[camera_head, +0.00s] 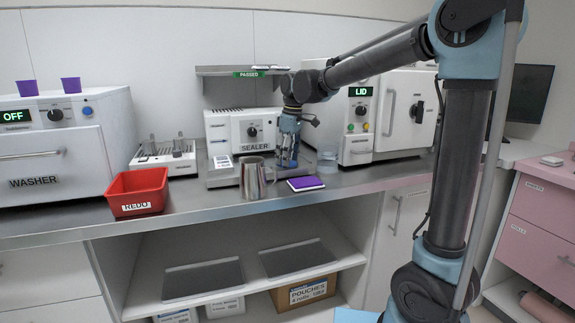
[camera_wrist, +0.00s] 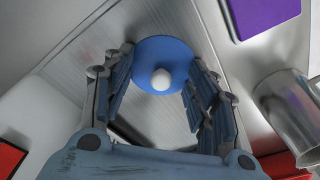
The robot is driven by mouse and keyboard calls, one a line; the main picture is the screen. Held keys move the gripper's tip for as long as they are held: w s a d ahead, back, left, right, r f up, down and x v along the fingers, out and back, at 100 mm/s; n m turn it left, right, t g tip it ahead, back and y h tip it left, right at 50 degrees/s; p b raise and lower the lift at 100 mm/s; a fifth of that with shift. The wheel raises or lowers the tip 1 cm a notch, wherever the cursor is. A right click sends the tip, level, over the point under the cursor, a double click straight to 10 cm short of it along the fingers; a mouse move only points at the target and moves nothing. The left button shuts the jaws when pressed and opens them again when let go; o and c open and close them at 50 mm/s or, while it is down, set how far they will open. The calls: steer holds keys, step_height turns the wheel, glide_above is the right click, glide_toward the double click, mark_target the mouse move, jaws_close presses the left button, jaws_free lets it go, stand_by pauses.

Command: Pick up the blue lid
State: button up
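The blue lid (camera_wrist: 165,50) is a round disc with a white knob, seen in the wrist view on the grey metal surface. My gripper (camera_wrist: 163,72) points at it with its two fingers spread, one at each side of the lid. I cannot tell whether the fingertips touch its rim. In the head view my gripper (camera_head: 287,158) is low over the counter in front of the sealer, and I cannot make out the lid there.
A metal mug (camera_head: 254,180) stands close to my gripper, with a purple pad (camera_head: 305,183) to its right. A red bin (camera_head: 137,192) is at the left. The sealer (camera_head: 243,130) is behind. A clear round container (camera_head: 327,161) stands to the right.

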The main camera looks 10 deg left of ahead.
steer(key=c, duration=0.4)
steer(key=shift+c, duration=0.2)
